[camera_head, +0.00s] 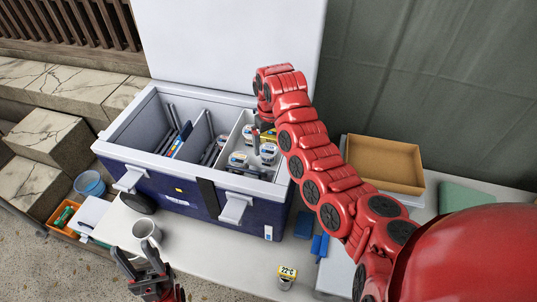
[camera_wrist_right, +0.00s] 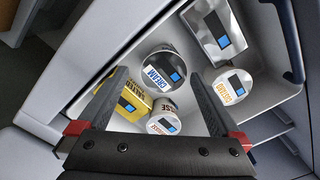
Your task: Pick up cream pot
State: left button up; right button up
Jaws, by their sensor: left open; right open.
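The cream pot (camera_wrist_right: 163,66) is a round pot whose lid reads CREAM. In the right wrist view it stands in a white compartment of the cooler, between and beyond my right fingers. In the head view I cannot tell which of the pots it is. My right gripper (camera_wrist_right: 158,80) is open and empty, pointing down into the compartment. In the head view it reaches into the cooler's right compartment, partly hidden by its red arm. My left gripper (camera_head: 148,270) is open and empty, low in front of the cooler, near a mug.
The blue cooler (camera_head: 160,186) has its lid up and dividers inside. Around the cream pot are a yellow pack (camera_wrist_right: 133,103), another pot (camera_wrist_right: 164,122), a pot at right (camera_wrist_right: 234,86) and a grey box (camera_wrist_right: 214,30). A mug (camera_head: 147,233) and a cardboard tray (camera_head: 385,163) stand outside.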

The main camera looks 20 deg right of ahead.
aim_at(268, 150)
jog(key=shift+a+f+p, duration=0.15)
jog(key=shift+f+p, duration=0.35)
jog(key=shift+f, duration=0.1)
notch_tip(268, 150, down, 3)
jog(key=shift+s+a+f+p, duration=0.1)
jog(key=shift+s+f+p, duration=0.1)
jog(key=shift+p, duration=0.8)
jog(key=shift+w+f, duration=0.15)
jog(key=shift+f, duration=0.15)
jog(key=c, duration=1.4)
